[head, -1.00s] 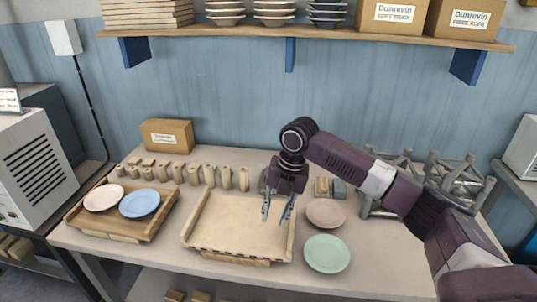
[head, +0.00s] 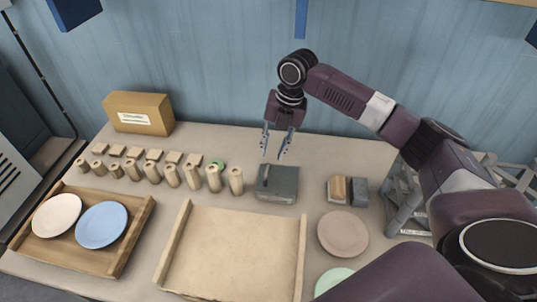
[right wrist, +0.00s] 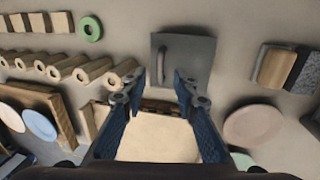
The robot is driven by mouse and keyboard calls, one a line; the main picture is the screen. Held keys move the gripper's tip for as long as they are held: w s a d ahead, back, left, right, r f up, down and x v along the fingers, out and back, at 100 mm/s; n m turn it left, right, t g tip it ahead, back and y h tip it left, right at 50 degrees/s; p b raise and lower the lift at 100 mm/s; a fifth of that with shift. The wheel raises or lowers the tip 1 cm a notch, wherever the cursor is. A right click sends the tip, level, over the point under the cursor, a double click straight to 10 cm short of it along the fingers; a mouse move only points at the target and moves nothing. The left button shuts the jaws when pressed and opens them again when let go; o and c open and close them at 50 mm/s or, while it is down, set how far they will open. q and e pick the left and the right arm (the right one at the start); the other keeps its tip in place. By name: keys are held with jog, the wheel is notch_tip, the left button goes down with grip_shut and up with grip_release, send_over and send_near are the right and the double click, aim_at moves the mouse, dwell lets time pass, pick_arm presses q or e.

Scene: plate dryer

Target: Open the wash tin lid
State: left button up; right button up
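The wash tin (head: 284,196) is a small dark grey box on the table behind the wooden tray. Its flat grey lid (head: 285,177) lies shut on top, with a bar handle (head: 266,173) near its left side. My right gripper (head: 273,152) points down with its fingers apart and empty; in the head view the tips appear just above the tin's back edge. In the right wrist view the lid (right wrist: 198,58) and its handle (right wrist: 161,62) show beyond the open fingers (right wrist: 158,88), clear of them. My left gripper is not in view.
The wooden tray (head: 302,245) lies in front of the tin. Several wooden pegs (head: 213,180) stand to its left, with a green ring (head: 218,164) behind. A brush and sponge (head: 347,190) and a pink plate (head: 342,233) lie to the right. A cardboard box (head: 139,114) stands back left.

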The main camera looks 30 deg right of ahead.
aim_at(267, 168)
jog(key=f, duration=0.2)
jog(key=a+f+p, duration=0.1)
jog(key=f, duration=0.1)
jog(key=shift+s, duration=0.1)
jog(key=shift+w+f, duration=0.2)
jog(key=shift+f, duration=0.4)
jog(key=shift+w+f, duration=0.15)
jog(key=shift+f, duration=0.45)
jog(key=shift+a, duration=0.1)
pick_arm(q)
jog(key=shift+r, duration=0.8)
pick_arm(e)
grip_shut()
